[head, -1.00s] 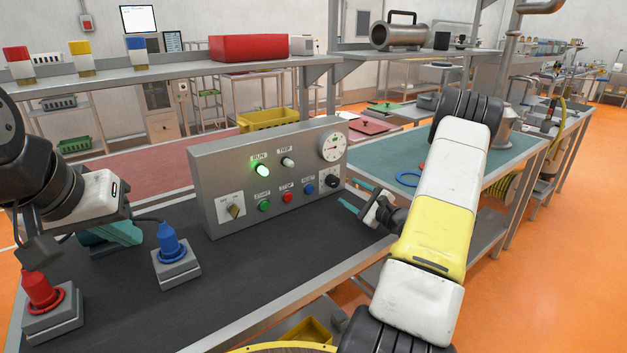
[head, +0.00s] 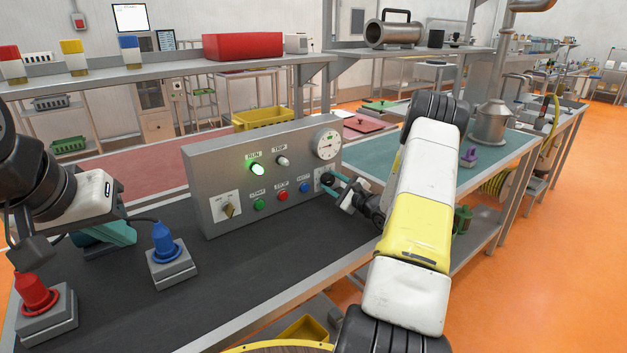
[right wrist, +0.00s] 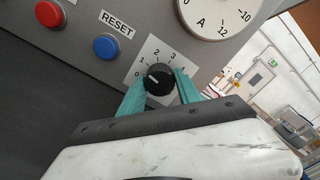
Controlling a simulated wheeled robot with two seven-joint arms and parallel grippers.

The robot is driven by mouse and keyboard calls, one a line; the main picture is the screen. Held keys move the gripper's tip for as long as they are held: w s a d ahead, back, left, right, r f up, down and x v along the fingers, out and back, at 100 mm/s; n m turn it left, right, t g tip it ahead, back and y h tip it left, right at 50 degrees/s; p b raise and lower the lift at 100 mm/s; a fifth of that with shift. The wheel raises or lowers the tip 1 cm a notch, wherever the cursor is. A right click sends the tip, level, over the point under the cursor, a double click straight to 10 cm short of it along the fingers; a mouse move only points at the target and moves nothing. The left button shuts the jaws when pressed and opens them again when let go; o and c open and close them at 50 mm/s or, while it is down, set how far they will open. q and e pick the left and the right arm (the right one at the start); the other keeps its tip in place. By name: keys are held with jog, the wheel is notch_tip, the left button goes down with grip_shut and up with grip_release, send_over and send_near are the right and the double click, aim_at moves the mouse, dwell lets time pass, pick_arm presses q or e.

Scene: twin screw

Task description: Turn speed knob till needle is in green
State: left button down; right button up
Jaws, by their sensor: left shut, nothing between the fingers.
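The control panel (head: 262,175) is a grey box on the dark bench. Its round white gauge (head: 326,145) sits at the upper right; the needle's exact reading is too small to tell. The right wrist view shows only the lower part of that gauge (right wrist: 218,12), marked A. The black knob (right wrist: 160,80) has a scale from 0 to 4, and its white mark points near 0. My right gripper (right wrist: 161,86) has its teal fingers on either side of the knob; whether they press on it is unclear. My left gripper (head: 112,233) is shut and empty at the left.
The panel carries a lit green RUN lamp (head: 257,169), a switch (head: 228,210), and green (head: 259,204), red (head: 282,195) and blue (head: 305,187) buttons. A blue plug (head: 163,241) and a red plug (head: 36,292) stand on grey bases. The bench front is clear.

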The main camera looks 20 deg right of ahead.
grip_shut()
jog(key=m, duration=0.4)
jog(key=shift+m, duration=1.8)
jog(key=o, duration=0.6)
grip_release()
jog(key=shift+c, duration=0.2)
